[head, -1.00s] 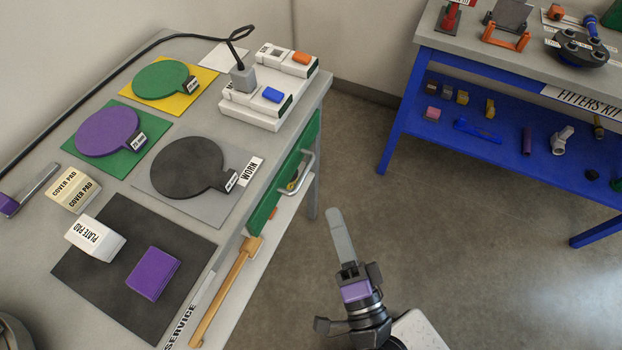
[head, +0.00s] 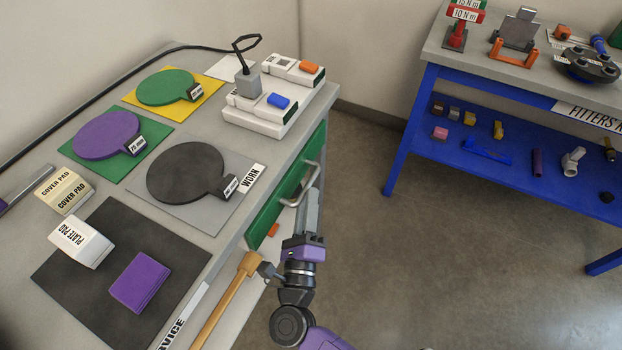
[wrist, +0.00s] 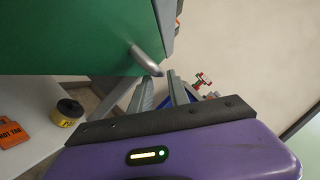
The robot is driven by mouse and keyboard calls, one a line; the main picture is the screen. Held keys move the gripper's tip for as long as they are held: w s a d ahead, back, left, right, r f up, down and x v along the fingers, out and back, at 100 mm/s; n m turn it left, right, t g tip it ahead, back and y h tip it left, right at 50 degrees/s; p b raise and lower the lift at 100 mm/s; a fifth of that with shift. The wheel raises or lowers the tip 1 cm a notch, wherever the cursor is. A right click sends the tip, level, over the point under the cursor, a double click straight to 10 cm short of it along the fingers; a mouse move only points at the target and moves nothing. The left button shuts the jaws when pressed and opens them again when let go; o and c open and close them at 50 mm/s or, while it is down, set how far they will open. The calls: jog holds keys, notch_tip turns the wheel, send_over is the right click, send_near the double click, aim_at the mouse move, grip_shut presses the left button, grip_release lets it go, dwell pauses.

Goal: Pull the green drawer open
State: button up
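The green drawer (head: 271,218) is in the side of the grey bench, and its front looks flush with the bench. Its silver bar handle (head: 312,174) stands out from the front. My gripper (head: 309,196) is beside the handle, pointing at it. In the wrist view the green front (wrist: 70,35) fills the upper left and the handle (wrist: 147,60) ends just ahead of my fingertips (wrist: 160,80). The two fingers are apart with nothing between them. Whether one touches the handle I cannot tell.
The bench top holds a grey mat (head: 157,201) with a black disc, white units (head: 262,118) and pads. A wooden-coloured handle (head: 228,300) lies along the bench side. A lower shelf shows a tape roll (wrist: 68,112) and orange tag (wrist: 12,133). Open floor (head: 400,270) lies right.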

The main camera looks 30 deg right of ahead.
aim_at(310, 179)
jog(key=shift+x, duration=2.65)
grip_shut()
